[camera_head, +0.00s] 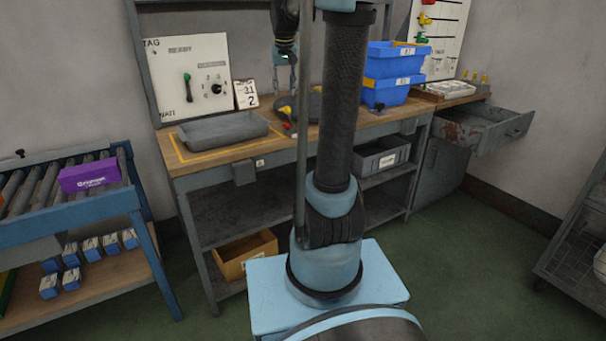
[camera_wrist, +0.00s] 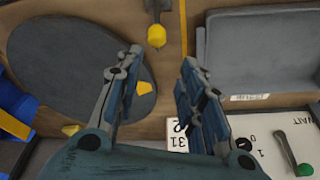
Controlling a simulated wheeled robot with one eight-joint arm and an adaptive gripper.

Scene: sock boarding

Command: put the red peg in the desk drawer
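My gripper (camera_head: 284,75) hangs over the back of the bench, fingers down. In the wrist view my gripper (camera_wrist: 155,85) is open, with nothing between its fingers, above the bench near a dark disc (camera_wrist: 45,65).
The workbench (camera_head: 215,157) holds a grey tray (camera_head: 225,131), with a lever-and-dial panel (camera_head: 190,60) behind it. Stacked blue bins (camera_head: 393,92) stand between my column and the drawer. A roller conveyor (camera_head: 70,215) with a purple box (camera_head: 90,174) is at left. Green floor is open at right.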

